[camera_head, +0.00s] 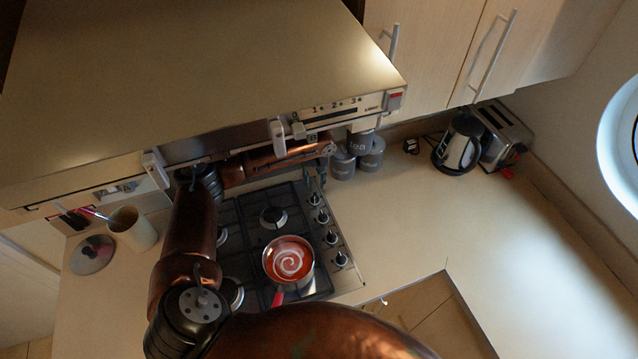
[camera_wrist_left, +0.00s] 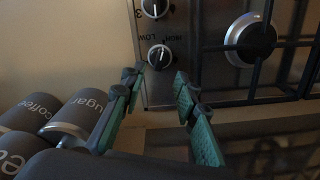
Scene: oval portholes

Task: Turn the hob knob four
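The hob (camera_head: 245,215) has a row of dark knobs down its right side. The knob at the far end of the row (camera_head: 314,199) is nearest my left gripper (camera_head: 318,174). In the left wrist view, a round knob (camera_wrist_left: 159,56) with LOW and HIGH marks lies just ahead of my left gripper (camera_wrist_left: 157,80). Its green-padded fingers are apart, either side of the knob in the picture, with nothing between them. I cannot tell whether they touch it. Another knob (camera_wrist_left: 154,8), with a 3 beside it, is farther along. My right gripper is not in view.
A pan of red soup (camera_head: 288,262) stands on the near right burner. Grey canisters (camera_head: 368,155) stand close behind the gripper; sugar and coffee ones show in the wrist view. The cooker hood (camera_head: 200,75) overhangs the arm. Worktop right of the hob is clear.

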